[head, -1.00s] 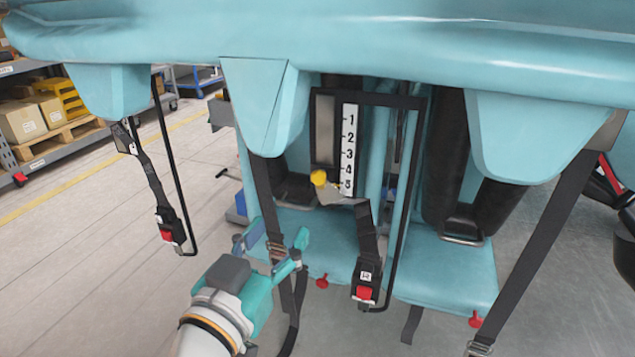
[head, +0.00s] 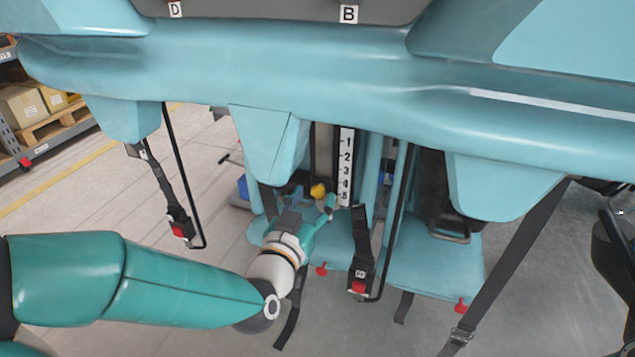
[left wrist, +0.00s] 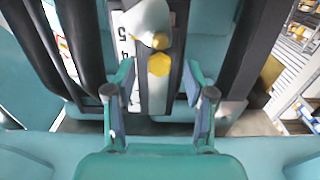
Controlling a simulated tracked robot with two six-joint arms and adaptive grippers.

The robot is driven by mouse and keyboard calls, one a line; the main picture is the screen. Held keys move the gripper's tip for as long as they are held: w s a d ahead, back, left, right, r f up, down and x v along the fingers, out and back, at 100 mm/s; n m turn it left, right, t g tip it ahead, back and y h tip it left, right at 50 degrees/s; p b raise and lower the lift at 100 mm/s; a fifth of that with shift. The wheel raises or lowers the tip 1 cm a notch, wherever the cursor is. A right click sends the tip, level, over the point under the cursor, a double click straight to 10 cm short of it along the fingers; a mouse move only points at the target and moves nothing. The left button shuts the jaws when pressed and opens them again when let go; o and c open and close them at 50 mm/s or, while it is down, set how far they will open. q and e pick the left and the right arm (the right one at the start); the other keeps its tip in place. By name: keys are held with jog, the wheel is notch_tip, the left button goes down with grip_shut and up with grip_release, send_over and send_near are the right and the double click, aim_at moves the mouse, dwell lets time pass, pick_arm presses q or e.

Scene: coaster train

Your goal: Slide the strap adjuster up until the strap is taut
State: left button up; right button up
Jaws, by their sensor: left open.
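My left gripper (head: 312,198) is open, in front of the lower end of a numbered scale (head: 346,165). In the left wrist view its two fingers (left wrist: 160,95) stand apart with nothing held. A yellow knob (head: 318,190) is just beyond the fingertips; it also shows in the left wrist view (left wrist: 160,65). A dark strap (head: 267,198) hangs under the middle teal pad, partly behind my gripper; its adjuster is hidden. Another strap (head: 515,250) runs slanting at the right, with a metal adjuster (head: 460,335) low on it. My right gripper is not in view.
A red-button buckle (head: 359,285) hangs right of my gripper, beside a thin black bar (head: 392,220). Another buckle (head: 180,228) hangs at the left. The teal shell (head: 300,70) overhangs above. Open floor (head: 100,200) lies at the left.

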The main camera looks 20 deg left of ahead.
aim_at(316, 195)
pick_arm(q)
jog(key=shift+w+d, duration=0.1)
jog(key=shift+w, duration=1.45)
jog(key=c, duration=1)
jog(key=shift+o, duration=0.2)
notch_tip(316, 195, up, 3)
jog(key=shift+r+p, duration=0.15)
jog(key=shift+p, duration=0.5)
jog(key=o, duration=1)
jog(key=shift+c, duration=0.2)
